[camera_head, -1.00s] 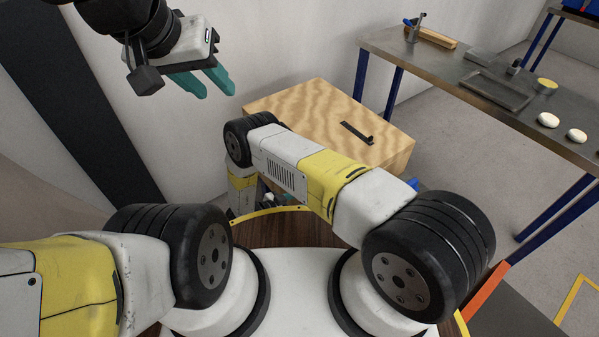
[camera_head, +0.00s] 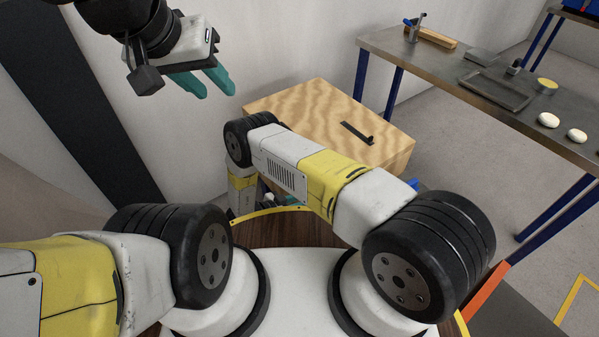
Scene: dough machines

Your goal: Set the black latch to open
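The black latch (camera_head: 357,133) is a thin dark bar with a small raised knob at its near right end. It lies on top of a light wooden block (camera_head: 300,104). My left gripper (camera_head: 216,94) is at the upper left, in front of the wall, well apart from the latch. Its two teal fingers are spread with nothing between them. My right arm crosses in front of the block and hides part of its near side. Of my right gripper (camera_head: 287,201), only small teal bits show below that arm, and its fingers are mostly hidden.
A metal workbench (camera_head: 440,62) with blue legs stands at the right. It bears a dark tray (camera_head: 497,90), white dough pieces (camera_head: 549,120) and a yellow-topped round container (camera_head: 547,84). The space above the block is clear.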

